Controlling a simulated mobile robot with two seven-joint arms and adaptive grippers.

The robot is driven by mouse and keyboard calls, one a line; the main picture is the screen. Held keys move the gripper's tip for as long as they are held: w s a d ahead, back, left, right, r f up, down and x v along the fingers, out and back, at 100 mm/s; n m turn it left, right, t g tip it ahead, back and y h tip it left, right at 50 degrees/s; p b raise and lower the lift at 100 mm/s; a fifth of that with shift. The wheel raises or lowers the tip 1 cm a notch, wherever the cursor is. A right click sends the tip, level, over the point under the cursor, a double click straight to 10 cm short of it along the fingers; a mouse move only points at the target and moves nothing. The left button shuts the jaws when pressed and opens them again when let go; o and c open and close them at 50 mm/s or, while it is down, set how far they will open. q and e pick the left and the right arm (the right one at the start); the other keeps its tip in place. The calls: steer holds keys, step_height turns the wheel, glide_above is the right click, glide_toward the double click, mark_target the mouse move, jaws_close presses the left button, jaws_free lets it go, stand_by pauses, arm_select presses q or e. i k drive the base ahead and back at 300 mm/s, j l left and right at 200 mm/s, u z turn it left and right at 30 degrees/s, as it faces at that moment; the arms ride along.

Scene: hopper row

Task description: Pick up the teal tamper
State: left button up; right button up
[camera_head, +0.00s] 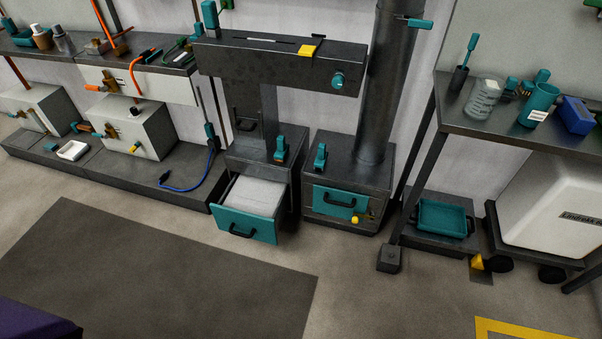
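Several small teal things are in view, and I cannot tell for certain which is the tamper. One upright teal piece (280,149) stands on the dark machine base above the open drawer. A similar teal piece (320,156) stands on top of the dark box to its right. A teal-topped piece (209,15) rises at the upper left of the machine's top beam. A teal-handled tool (471,46) stands upright in a dark holder on the right table. Neither of my grippers is in view.
A teal-fronted drawer (246,226) is pulled open with pale contents. A teal tray (444,217) lies on the low shelf under the right table (470,121). A teal cup (538,105) and a blue box (575,115) stand on that table. The floor in front is clear.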

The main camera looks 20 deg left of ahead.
mark_target(283, 149)
steer(key=i+l, duration=0.25)
steer(key=i, duration=0.15)
steer(key=i+l+u, duration=0.1)
steer(key=i, duration=0.35)
steer(key=i+l, duration=0.35)
